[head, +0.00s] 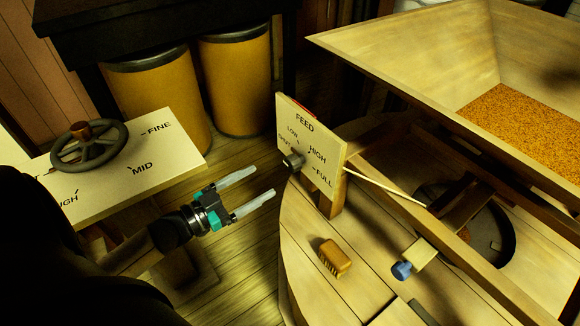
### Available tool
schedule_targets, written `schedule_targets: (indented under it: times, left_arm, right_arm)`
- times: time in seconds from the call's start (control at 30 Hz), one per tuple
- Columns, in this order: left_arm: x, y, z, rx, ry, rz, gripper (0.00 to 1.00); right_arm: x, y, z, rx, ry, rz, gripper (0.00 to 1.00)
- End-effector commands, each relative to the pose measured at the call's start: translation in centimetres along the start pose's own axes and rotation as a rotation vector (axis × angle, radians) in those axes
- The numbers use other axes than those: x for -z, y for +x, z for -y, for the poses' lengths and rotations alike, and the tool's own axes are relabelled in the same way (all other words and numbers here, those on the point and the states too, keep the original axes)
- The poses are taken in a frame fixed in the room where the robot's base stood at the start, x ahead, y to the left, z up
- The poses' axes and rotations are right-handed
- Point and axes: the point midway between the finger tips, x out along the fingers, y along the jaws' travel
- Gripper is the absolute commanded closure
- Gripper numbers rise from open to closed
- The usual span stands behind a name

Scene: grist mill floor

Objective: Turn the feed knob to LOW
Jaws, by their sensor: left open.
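The feed board (323,164) stands upright on a post at the left edge of the round wooden millstone cover. It is lettered FEED, LOW, HIGH and FULL, with another word at its left partly hidden. The small dark feed knob (293,161) sits at the board's lower left; I cannot tell which mark it points to. My left gripper (257,188) is open and empty, left of the knob and a little below it in the picture, with its two pale fingers pointing right toward the board. A gap shows between fingers and knob. My right gripper is not in view.
A handwheel (88,147) sits on a panel (183,154) marked FINE and MID at left. A brush (335,258) and a blue-ended peg (402,270) lie on the cover (310,285). A grain hopper (455,50) is at upper right. Yellow barrels (238,85) stand behind.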

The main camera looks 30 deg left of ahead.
Motion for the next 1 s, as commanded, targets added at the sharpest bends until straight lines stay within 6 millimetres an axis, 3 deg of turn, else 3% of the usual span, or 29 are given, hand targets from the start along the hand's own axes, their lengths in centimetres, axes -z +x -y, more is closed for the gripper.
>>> schedule_targets:
  times: [0.3,0.5,0.7,1.0]
  left_arm:
    - [-0.1,6.0,0.0,0.001,0.003,-0.002,0.2]
    - [-0.1,8.6,0.0,0.0,0.002,0.0,0.2]
    - [-0.1,9.8,0.0,0.001,0.001,0.001,0.2]
    - [-0.1,9.9,0.0,0.001,0.001,0.002,0.2]
  right_arm:
    - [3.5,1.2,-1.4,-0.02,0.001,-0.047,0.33]
    - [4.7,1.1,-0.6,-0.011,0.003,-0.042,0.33]
    - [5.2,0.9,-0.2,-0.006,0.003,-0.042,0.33]
    - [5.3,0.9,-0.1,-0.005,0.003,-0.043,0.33]
